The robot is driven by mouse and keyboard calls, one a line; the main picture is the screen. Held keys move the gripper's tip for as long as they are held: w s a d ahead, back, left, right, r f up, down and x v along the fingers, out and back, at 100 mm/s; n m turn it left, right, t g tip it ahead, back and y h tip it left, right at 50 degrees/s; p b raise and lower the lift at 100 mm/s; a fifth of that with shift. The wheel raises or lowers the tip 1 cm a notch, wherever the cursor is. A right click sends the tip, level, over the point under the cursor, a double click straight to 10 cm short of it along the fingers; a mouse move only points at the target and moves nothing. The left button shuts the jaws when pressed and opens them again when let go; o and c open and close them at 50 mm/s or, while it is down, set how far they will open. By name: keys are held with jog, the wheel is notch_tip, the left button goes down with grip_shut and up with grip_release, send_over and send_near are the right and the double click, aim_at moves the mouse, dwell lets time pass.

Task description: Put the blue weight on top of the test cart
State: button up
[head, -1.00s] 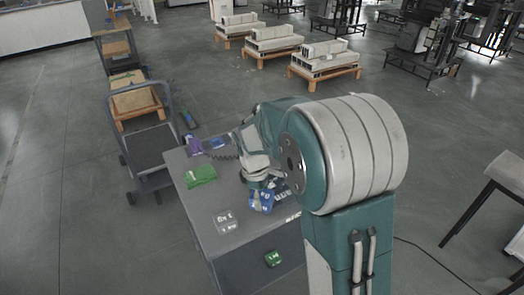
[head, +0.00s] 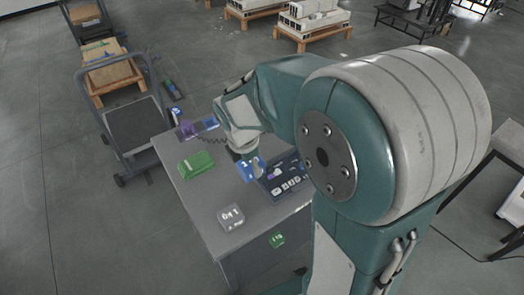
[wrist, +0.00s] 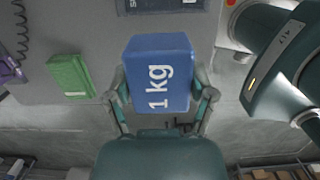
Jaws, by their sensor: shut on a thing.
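The blue weight (wrist: 160,75), a block marked "1 kg", is between my gripper's two fingers in the wrist view. My gripper (wrist: 160,95) is shut on it. In the head view the blue weight (head: 247,169) shows at the end of my gripper (head: 243,160), over the grey worktop (head: 205,205), partly hidden by my arm. I cannot tell how far it is above the top. A wheeled cart (head: 137,126) with a dark flat top and a grey handle frame stands left of the worktop. Its top looks empty.
On the worktop are a green block (head: 196,164), a clear "0x1" block (head: 231,216), a purple item (head: 187,129) and a dark case (head: 284,175) beside the blue weight. Wooden pallets (head: 105,75) stand behind the cart. Floor left of the cart is clear.

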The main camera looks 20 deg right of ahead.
jog(key=w+a+f, duration=0.3)
jog(key=a, duration=0.3)
send_over(215, 193)
jog(key=f, duration=0.5)
jog(key=shift+a+f, duration=0.25)
jog(key=shift+f, duration=1.75)
jog(key=o, duration=1.3)
jog(key=shift+f, duration=0.15)
jog(key=shift+c, duration=0.2)
notch_tip(215, 193, up, 12)
jog(key=a, duration=0.1)
jog(key=shift+s+a, duration=0.25)
jog(key=shift+a, duration=0.15)
